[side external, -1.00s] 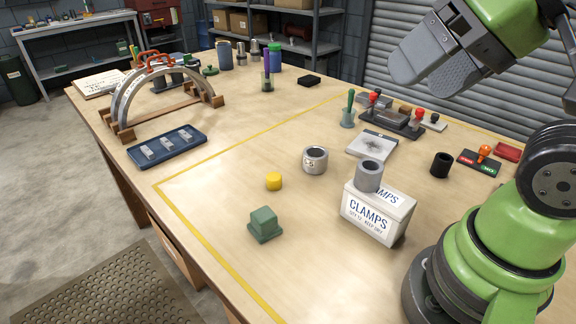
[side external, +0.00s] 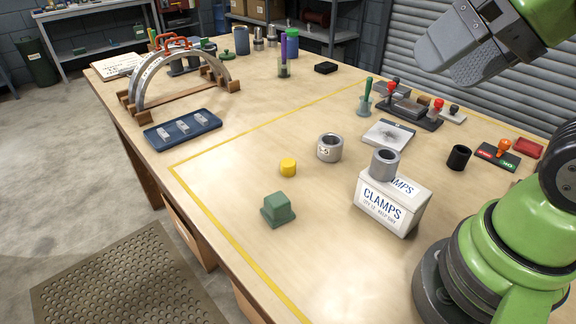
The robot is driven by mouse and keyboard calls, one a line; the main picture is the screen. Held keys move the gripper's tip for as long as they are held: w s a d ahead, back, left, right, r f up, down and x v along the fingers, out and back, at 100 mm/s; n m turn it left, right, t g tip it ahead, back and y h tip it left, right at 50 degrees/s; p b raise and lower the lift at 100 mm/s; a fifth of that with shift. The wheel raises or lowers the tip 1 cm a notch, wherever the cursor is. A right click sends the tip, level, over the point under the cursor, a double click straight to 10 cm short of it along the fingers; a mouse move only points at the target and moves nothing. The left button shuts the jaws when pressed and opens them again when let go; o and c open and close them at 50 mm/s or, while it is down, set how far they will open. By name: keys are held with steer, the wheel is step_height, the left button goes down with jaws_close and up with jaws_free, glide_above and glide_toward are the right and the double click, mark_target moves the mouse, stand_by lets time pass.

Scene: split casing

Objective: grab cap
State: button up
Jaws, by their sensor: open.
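My gripper (side external: 452,64) is open and empty, high at the upper right, well above the table. Nothing in view is clearly marked as the cap. A short yellow cylinder (side external: 288,168) stands on the table near the middle. A green stepped block (side external: 278,211) sits in front of it. A grey metal ring-like part with a mark on its side (side external: 329,150) stands behind and right of the yellow cylinder. A grey hollow cylinder (side external: 384,168) stands upright on a white CLAMPS box (side external: 391,209). My gripper touches none of these.
A black cup (side external: 459,158), a stamp rack (side external: 405,108) and a grey square plate (side external: 388,134) stand at the right. A blue tray (side external: 182,131) and an arched metal frame (side external: 149,77) lie at the left. The wooden table (side external: 235,190) is bare around the yellow cylinder.

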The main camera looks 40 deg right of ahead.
steer(key=w+d+f+n+t+h, duration=0.15)
steer(key=w+f+n, duration=0.25)
steer(key=w+n, duration=0.5)
steer(key=w+f+n+t+h, duration=0.1)
steer(key=w+f+n+t, duration=0.1)
steer(key=w+f+n, duration=0.5)
steer(key=w+f+n+t+h, duration=0.15)
steer(key=w+f+n, duration=0.25)
steer(key=n, duration=0.8)
steer(key=n+t, duration=0.1)
steer(key=n, duration=1)
glide_toward(290, 163)
steer(key=shift+x, duration=1.05)
steer(key=shift+w+f+m, duration=0.25)
steer(key=shift+w+m, duration=0.05)
steer(key=shift+w, duration=0.15)
steer(key=shift+x, duration=3.25)
